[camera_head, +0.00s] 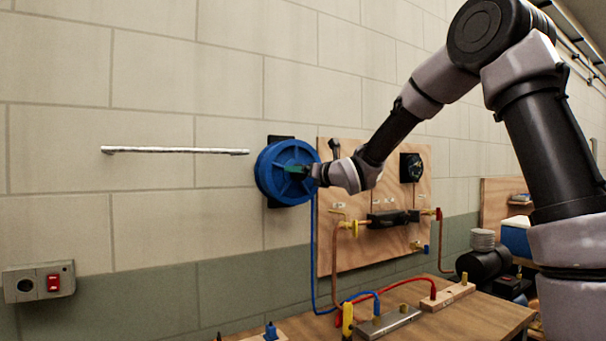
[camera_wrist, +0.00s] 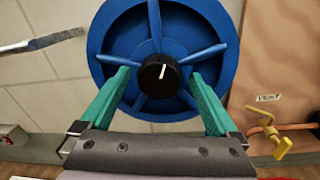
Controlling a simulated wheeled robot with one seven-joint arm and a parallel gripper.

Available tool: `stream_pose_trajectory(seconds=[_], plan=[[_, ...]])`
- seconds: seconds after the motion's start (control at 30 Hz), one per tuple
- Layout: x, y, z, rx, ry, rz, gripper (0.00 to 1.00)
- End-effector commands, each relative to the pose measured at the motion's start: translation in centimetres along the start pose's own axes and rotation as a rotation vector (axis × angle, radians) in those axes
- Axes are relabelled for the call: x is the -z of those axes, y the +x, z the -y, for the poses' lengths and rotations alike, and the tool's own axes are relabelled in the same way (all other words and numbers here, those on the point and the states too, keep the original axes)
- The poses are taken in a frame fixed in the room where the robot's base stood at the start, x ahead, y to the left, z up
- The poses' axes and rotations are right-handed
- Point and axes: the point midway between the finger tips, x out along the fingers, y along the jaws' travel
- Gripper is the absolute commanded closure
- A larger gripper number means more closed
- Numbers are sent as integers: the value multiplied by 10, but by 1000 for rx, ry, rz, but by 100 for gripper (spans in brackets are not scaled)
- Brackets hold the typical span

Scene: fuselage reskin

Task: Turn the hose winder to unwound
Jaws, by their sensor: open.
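The hose winder is a blue spoked reel (camera_head: 270,184) on the wall, with a blue hose hanging from its lower right side. In the wrist view the reel (camera_wrist: 117,52) fills the upper middle, and a black hub knob (camera_wrist: 157,75) with a white mark pointing almost straight up sits at its centre. My gripper (camera_head: 290,169) is in front of the reel. Its two green fingers (camera_wrist: 160,75) are open, one on each side of the knob, with a visible gap to it on both sides. Whether the fingertips touch the spokes I cannot tell.
A metal rail (camera_head: 175,150) is on the wall left of the reel. A plywood panel (camera_head: 380,250) with pipes, a yellow valve and a black dial (camera_head: 411,167) stands close on the right. A workbench (camera_head: 470,318) with hoses lies below. A switch box (camera_head: 38,282) is at lower left.

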Motion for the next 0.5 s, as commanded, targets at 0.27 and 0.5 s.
stream_pose_trajectory(seconds=[0.27,0.5], plan=[[0,0,0,0,0,0,81],[0,0,0,0,14,0,90]])
